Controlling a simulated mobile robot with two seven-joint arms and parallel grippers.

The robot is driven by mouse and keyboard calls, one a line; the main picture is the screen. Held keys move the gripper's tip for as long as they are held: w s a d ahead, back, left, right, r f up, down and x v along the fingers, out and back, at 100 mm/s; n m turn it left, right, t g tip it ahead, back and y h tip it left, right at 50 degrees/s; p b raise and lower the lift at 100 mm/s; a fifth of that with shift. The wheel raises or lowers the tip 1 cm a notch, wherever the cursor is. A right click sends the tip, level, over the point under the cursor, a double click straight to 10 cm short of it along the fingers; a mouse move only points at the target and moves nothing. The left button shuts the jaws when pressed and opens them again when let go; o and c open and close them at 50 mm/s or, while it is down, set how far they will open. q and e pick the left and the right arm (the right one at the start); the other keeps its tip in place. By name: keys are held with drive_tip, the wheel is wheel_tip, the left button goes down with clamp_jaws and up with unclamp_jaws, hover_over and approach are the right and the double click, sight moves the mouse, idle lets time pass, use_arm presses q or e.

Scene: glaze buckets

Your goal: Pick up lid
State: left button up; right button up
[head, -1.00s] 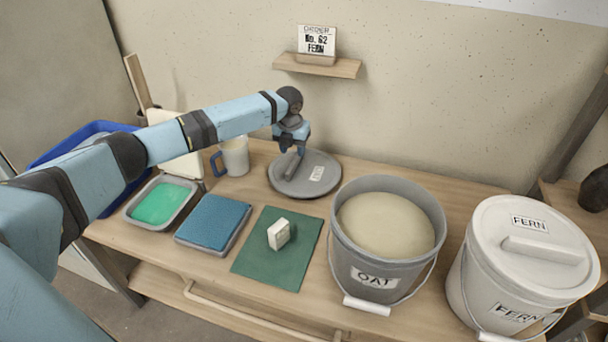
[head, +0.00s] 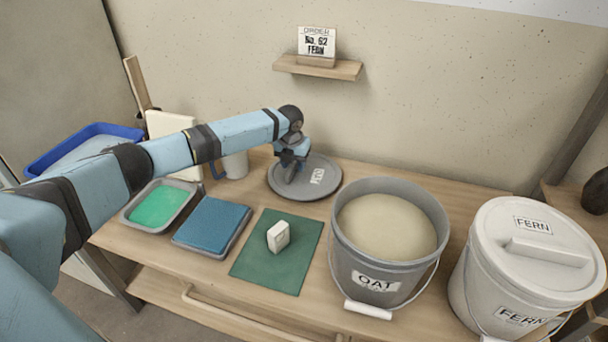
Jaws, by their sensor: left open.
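A round grey lid (head: 322,187) with a small white label lies flat on the back of the wooden table. My left gripper (head: 290,176) is open, pointing down at the left part of the lid, around or just above its handle. The handle is mostly hidden by the gripper, and I cannot tell whether the fingers touch it. A grey bucket (head: 352,262) marked OAT stands open, filled with a cream-coloured glaze. A white bucket (head: 480,275) marked FERN stands at the right, with its white lid (head: 500,240) on. My right gripper is not in view.
A green mat (head: 255,272) holds a small white block (head: 278,237). A blue sponge (head: 212,224) in a tray and a tray of green liquid (head: 158,207) are to the left. A mug (head: 236,165) stands behind my left arm. An order card (head: 317,41) reads No. 62 FERN.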

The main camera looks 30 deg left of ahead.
use_arm(q)
drive_tip(key=shift+f, duration=0.1)
idle(0.3)
clamp_jaws()
